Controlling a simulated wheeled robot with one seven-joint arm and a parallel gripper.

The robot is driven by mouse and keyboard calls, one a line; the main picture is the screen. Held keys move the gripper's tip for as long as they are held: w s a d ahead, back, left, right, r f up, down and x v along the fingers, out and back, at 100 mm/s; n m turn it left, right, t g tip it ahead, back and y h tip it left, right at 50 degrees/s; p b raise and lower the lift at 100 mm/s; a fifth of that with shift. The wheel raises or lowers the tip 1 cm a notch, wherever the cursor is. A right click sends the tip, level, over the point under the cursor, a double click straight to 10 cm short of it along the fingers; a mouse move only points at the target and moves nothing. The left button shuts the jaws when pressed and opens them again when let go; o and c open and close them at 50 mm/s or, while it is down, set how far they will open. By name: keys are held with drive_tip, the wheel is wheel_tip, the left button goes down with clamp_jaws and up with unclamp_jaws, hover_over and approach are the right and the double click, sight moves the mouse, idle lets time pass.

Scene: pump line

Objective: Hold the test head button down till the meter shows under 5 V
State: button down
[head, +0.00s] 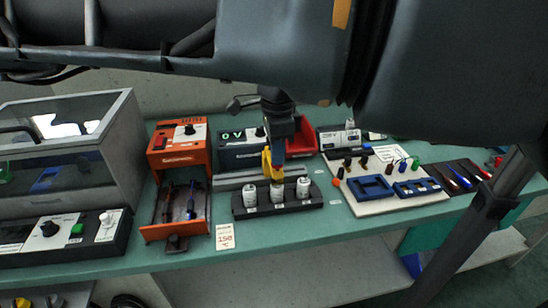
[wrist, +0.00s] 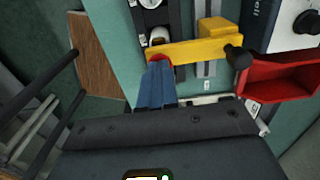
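The yellow test head (head: 267,162) stands over the black rack (head: 240,211) of white cylindrical parts (head: 276,193). In the wrist view the test head is a yellow arm (wrist: 200,50) with a red button (wrist: 160,58) at its left end. My gripper (wrist: 159,66) has its blue fingers shut together, empty, with the tips at the button. They appear to touch it; how far it is pressed I cannot tell. The dark meter (head: 240,143) shows a green reading that looks like 0 V.
A red bin (wrist: 278,80) stands close to the right of the test head. An orange unit with an open drawer (head: 172,231) is left of the rack. A board with blue holders (head: 370,188) is on the right. My arm crosses the top of the head view.

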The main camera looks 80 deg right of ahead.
idle(0.3)
wheel_tip(320, 180, up, 7)
drive_tip(key=p, duration=0.6)
drive_tip(key=shift+p, duration=0.4)
idle(0.4)
